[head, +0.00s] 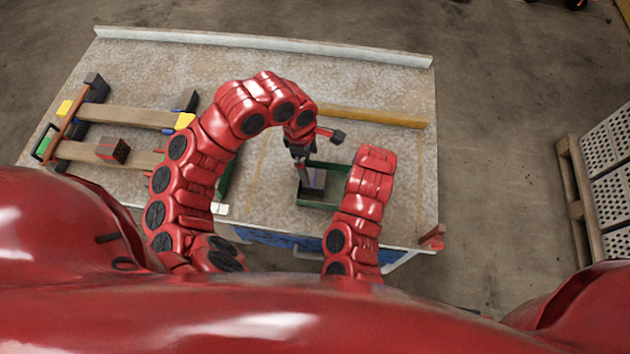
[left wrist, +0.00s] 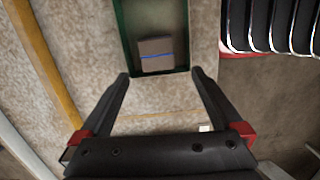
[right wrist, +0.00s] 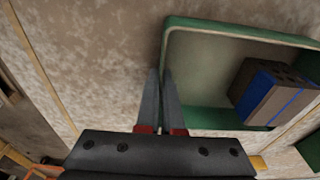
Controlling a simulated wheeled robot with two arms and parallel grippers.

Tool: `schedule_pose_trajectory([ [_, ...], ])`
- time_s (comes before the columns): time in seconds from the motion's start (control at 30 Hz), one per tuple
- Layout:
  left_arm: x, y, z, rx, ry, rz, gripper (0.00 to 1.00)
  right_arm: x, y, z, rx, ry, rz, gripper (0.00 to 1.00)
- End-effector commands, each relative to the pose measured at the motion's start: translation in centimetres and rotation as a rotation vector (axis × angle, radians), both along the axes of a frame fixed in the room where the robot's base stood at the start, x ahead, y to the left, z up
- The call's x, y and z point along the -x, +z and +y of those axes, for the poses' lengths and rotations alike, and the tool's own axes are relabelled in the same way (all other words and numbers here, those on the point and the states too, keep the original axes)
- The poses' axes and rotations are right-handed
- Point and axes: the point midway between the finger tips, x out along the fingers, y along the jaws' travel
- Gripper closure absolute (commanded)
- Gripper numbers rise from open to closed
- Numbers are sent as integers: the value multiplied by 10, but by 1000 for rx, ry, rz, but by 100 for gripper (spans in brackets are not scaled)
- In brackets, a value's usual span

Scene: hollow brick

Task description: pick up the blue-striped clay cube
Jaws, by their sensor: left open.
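The blue-striped clay cube (left wrist: 155,57) is a grey-brown block with a thin blue stripe. It sits inside a green open tray (right wrist: 240,31) and lies at the tray's right side in the right wrist view (right wrist: 285,95). In the head view it shows small and dark (head: 318,179), partly behind my left gripper (head: 303,175). In the left wrist view my left gripper's fingers (left wrist: 160,75) are apart and empty, with the cube ahead between them. My right gripper (right wrist: 159,72) has its fingertips close together, empty, beside the tray's left wall. The right arm hides it in the head view.
A wooden bar (head: 372,117) lies behind the tray on the worktable. At the left are wooden beams with clamps and another dark block (head: 113,150) with red. A raised lip (head: 260,42) runs along the far edge. A pallet of perforated blocks (head: 605,165) stands at the right.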

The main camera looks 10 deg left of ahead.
Motion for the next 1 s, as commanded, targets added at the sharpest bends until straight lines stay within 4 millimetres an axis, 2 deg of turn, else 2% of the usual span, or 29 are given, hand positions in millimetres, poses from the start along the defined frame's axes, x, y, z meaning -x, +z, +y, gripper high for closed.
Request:
schedule_pose_trajectory([
  [0.07,1,-6,-1,2,29,7,0,0,0,0,0,0,-1,100],
  [0.3,2,-49,-6,3,40,11,0,0,0,0,0,0,-1,100],
  [0.57,-1,-73,-10,6,38,5,0,0,0,0,0,0,-1,100],
  [0.8,-5,-109,-13,5,36,6,0,0,0,0,0,0,-1,100],
  [1.0,-6,-119,-13,4,38,3,0,0,0,0,0,0,-1,100],
])
